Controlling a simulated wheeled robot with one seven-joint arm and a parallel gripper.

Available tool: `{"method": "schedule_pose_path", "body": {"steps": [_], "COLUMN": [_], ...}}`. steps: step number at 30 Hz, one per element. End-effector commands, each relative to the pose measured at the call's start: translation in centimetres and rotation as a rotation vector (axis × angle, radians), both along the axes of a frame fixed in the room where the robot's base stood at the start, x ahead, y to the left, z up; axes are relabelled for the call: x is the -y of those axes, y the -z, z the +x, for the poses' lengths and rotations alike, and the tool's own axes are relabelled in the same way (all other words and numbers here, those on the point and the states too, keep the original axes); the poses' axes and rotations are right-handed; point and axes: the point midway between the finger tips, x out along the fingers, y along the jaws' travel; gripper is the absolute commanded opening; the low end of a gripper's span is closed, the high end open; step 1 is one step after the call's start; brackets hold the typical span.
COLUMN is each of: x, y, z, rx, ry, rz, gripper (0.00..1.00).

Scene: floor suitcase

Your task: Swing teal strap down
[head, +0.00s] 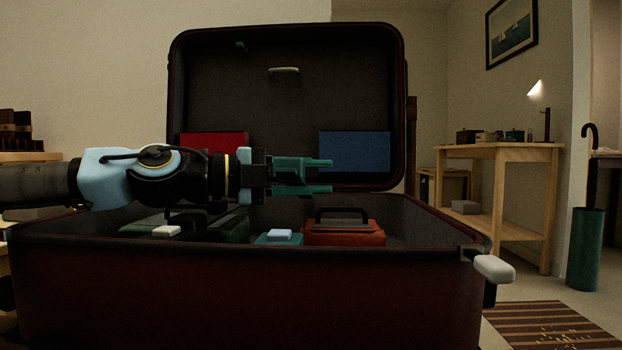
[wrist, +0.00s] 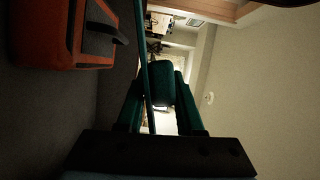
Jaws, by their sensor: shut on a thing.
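My gripper (head: 318,177) reaches in from the left over the open suitcase (head: 250,285), between its base and raised lid. In the wrist view, my gripper (wrist: 160,90) has its teal-green fingers on either side of a rounded teal block, which looks like the end of the teal strap (wrist: 162,83). My gripper is shut on it. A thin teal band (wrist: 143,40) runs up from beside the block to the top of the wrist view. In the head view, the strap cannot be told apart from the similarly coloured fingers.
An orange-red case (head: 345,234) with a dark handle lies in the base, beside a teal item with a pale blue top (head: 280,235). Red (head: 213,145) and blue (head: 355,151) panels show in the lid. A white-tipped latch (head: 494,268) sticks out at the base's right corner.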

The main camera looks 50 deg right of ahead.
Motion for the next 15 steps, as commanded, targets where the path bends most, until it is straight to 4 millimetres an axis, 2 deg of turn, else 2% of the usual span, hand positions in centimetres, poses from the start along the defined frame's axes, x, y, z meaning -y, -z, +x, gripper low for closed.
{"method": "schedule_pose_path", "body": {"steps": [5,6,12,15], "x": [0.09,0.09,0.06,0.05], "y": [-0.13,-0.12,-0.07,-0.04], "z": [0.22,0.22,0.15,0.13], "rx": [0.0,0.0,0.0,0.0], "ry": [-0.005,-0.005,-0.003,-0.003], "rz": [-0.003,-0.003,-0.002,-0.001], "gripper": [0.0,0.39,0.61,0.61]}}
